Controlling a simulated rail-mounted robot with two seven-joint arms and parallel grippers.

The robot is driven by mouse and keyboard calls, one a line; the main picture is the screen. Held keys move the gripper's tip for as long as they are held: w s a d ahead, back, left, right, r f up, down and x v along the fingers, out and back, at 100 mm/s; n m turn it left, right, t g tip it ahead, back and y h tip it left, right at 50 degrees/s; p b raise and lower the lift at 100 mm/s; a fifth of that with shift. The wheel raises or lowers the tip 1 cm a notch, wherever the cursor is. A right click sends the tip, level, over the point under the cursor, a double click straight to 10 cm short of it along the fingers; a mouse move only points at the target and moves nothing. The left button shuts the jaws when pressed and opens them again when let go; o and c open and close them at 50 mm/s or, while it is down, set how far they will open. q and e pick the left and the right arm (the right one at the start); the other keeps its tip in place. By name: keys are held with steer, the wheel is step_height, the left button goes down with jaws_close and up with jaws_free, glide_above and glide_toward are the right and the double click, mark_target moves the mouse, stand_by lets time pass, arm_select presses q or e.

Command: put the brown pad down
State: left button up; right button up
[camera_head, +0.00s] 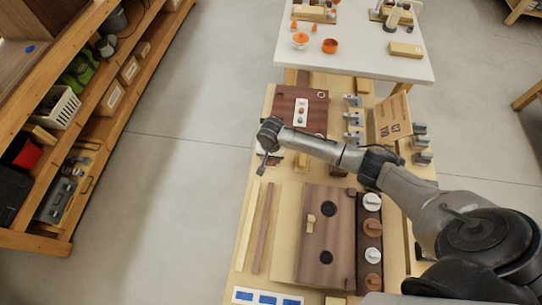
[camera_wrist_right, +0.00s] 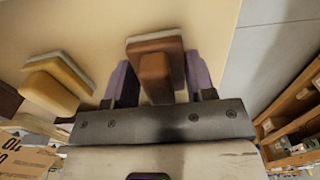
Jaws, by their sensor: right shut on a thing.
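The brown pad (camera_wrist_right: 170,43) has a pale underside and a brown block handle (camera_wrist_right: 155,75), seen in the right wrist view. My right gripper (camera_wrist_right: 158,82) is shut on this handle, with one dark purple finger on each side. In the head view my right arm reaches in from the right, and its gripper (camera_head: 263,163) is over the left side of the bench, low near the bench top. The pad is hard to make out there. Whether its underside touches the surface I cannot tell. My left gripper is not in view.
A yellow pad (camera_wrist_right: 55,82) with a similar handle is left of the brown one in the wrist view. The bench holds a brown panel (camera_head: 327,235), long strips (camera_head: 262,228), a dark board (camera_head: 299,108) and a cardboard box (camera_head: 393,117). Shelves (camera_head: 110,95) stand left across open floor.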

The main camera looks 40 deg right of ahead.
steer(key=o, duration=0.8)
steer(key=shift+f, duration=0.15)
steer(key=shift+o, duration=0.2)
step_height(320, 180, up, 12)
steer(key=p, duration=0.3)
steer(key=s+a+f+n+t, duration=0.1)
steer(key=s+a+n, duration=0.2)
steer(key=s, duration=0.3)
steer(key=s+a+f+n+y, duration=0.1)
steer(key=s+a+n, duration=0.2)
steer(key=s+a, duration=0.2)
steer(key=s+a+f+n+t, duration=0.1)
steer(key=s+a+n, duration=0.2)
steer(key=s, duration=0.4)
steer(key=shift+s+a+f+t+y, duration=0.3)
steer(key=shift+s+a, duration=0.1)
steer(key=shift+a, duration=0.05)
steer(key=s+r+n, duration=0.1)
steer(key=s, duration=0.2)
steer(key=s+d+r+n, duration=0.1)
steer(key=s, duration=0.2)
steer(key=s+d+r+t+h, duration=0.1)
steer(key=s, duration=0.1)
steer(key=shift+s+d+r+n+b, duration=0.1)
steer(key=shift+s+r+n+b, duration=0.1)
steer(key=shift+s+n+b, duration=0.15)
steer(key=shift+s+d+r, duration=0.2)
steer(key=shift+s, duration=0.15)
